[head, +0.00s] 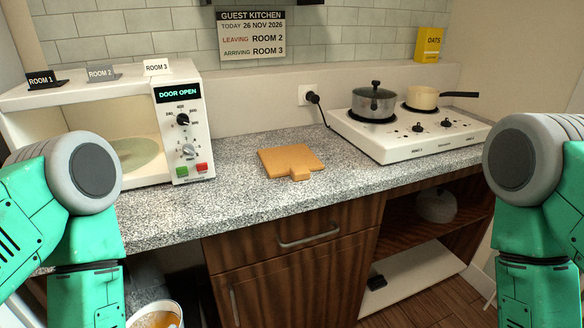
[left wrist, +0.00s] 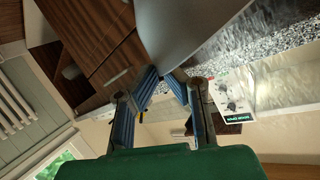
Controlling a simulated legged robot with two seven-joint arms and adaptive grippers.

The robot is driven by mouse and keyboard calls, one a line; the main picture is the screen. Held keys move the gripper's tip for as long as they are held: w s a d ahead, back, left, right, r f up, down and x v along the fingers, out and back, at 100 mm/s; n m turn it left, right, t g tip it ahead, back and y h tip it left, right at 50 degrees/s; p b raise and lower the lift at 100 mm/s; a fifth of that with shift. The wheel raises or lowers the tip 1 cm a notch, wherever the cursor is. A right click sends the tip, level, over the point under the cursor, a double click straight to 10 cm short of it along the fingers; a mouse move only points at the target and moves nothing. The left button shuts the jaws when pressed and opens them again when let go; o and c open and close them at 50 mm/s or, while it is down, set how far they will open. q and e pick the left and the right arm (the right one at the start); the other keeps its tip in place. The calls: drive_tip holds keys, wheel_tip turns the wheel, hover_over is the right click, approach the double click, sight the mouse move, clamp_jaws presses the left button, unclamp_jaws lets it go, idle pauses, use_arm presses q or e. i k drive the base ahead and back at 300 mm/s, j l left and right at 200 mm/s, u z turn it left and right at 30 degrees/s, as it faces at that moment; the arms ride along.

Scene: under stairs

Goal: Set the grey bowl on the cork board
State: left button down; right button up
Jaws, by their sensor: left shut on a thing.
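The cork board (head: 285,158), a tan square with a short handle, lies flat and bare on the speckled counter. In the left wrist view, my left gripper (left wrist: 164,80) is shut on the edge of a smooth grey curved thing, which I take to be the grey bowl (left wrist: 185,28). Only part of the bowl shows; its inside is hidden. My left gripper and this bowl do not show in the head view, so their distance from the board cannot be told. My right gripper is out of view.
A microwave (head: 190,130) with its door open stands left of the board. A hob (head: 410,147) with a lidded pot (head: 374,104) and a cream pan (head: 422,97) is at right. Below are a drawer (head: 290,245), a shelf with a rounded grey thing (head: 436,207), and a white bucket (head: 150,308).

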sight(291, 156)
drive_tip(key=i+l+u, duration=0.2)
drive_tip(key=l, duration=0.45)
drive_tip(key=i+l+u, duration=0.25)
drive_tip(key=l, duration=0.4)
drive_tip(key=l+u, duration=0.2)
drive_tip(key=l, duration=0.45)
drive_tip(key=i+l+u, duration=0.2)
drive_tip(key=l, duration=0.5)
drive_tip(key=k, duration=0.1)
